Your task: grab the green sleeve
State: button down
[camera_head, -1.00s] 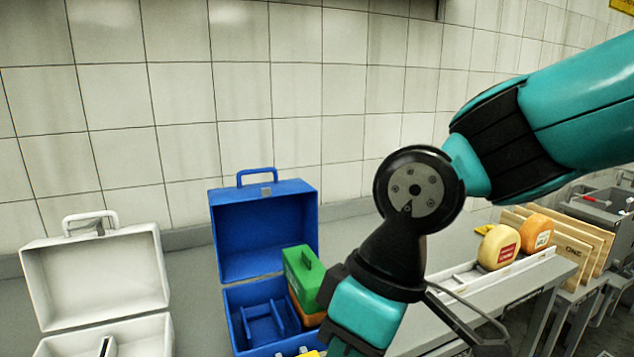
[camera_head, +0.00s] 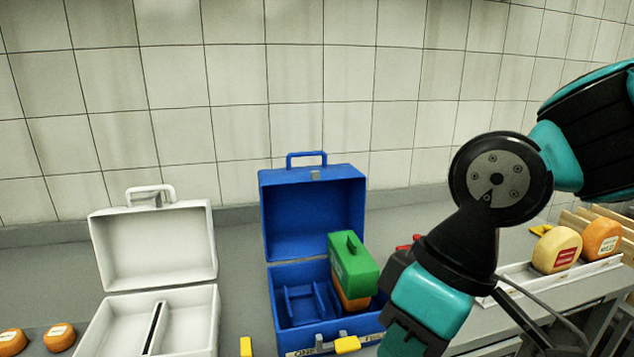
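A green sleeve (camera_head: 353,264), a box-like piece with a raised handle on top, sits upright at the right side of the open blue case (camera_head: 312,220). An orange cheese wheel (camera_head: 347,299) shows beneath its lower edge. My arm comes in from the right and its wrist points down, right of the sleeve in the picture. The arm's end runs out at the bottom edge, so my gripper's fingers are hidden from view. No contact between my arm and the sleeve shows.
An open white case (camera_head: 155,248) stands left of the blue one. Yellow pieces (camera_head: 347,345) lie at the blue case's front. Orange cheese wheels (camera_head: 60,337) are at lower left; more cheese wheels (camera_head: 557,250) sit in a white rack at right. A tiled wall closes off the back.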

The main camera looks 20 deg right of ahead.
aim_at(358, 273)
jog(key=u, duration=0.05)
jog(key=k, duration=0.5)
jog(key=z, duration=1.65)
jog(key=i, duration=1.15)
jog(key=u, duration=2.15)
